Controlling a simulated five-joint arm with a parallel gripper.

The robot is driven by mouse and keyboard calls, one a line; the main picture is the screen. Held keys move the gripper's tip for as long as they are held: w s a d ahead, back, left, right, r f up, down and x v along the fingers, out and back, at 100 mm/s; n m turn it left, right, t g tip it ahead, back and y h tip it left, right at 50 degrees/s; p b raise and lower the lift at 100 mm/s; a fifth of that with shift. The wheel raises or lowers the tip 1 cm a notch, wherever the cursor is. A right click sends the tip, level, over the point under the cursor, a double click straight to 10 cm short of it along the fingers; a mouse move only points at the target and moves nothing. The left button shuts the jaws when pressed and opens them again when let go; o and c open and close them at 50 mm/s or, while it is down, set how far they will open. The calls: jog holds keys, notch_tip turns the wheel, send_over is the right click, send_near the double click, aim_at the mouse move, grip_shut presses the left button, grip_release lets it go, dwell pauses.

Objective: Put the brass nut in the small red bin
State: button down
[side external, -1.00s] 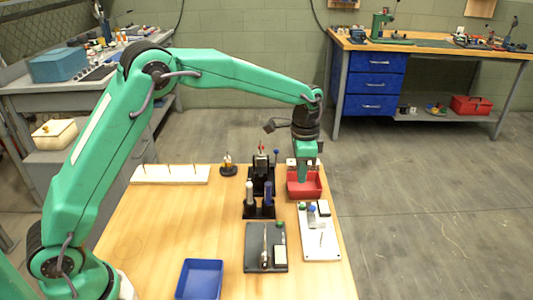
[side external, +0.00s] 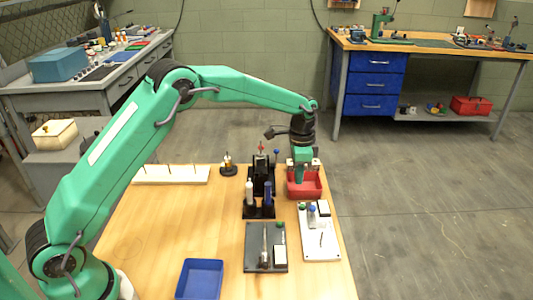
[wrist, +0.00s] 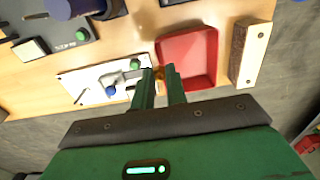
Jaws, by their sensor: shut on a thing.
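The small red bin (side external: 312,188) stands near the right edge of the wooden table. It also shows in the wrist view (wrist: 203,78), with its floor empty where visible. My gripper (side external: 301,180) points down at the bin in the side view, overlapping its left part. In the wrist view my gripper's fingertips (wrist: 159,70) are close together at the bin's near-left edge. A small brass-coloured piece, the brass nut (wrist: 158,73), shows between them, mostly hidden by the fingers. I cannot tell its height over the rim.
A white plate (side external: 318,242) with green and blue knobs lies beside the bin. A black stand (side external: 259,212) with bottles and a dark plate (side external: 252,263) are to the left. A blue tray (side external: 200,280) is at the front. A pale strip (side external: 170,175) with pegs lies at the back left.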

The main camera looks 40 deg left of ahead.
jog(key=w+a+f, duration=0.2)
jog(key=a, duration=0.1)
jog(key=shift+w+a+f, duration=0.2)
jog(key=shift+a+f, duration=0.05)
jog(key=shift+a, duration=0.05)
jog(key=shift+f, duration=2.05)
jog(key=c, duration=1.4)
grip_release()
jog(key=shift+f, duration=0.1)
notch_tip(320, 180, up, 12)
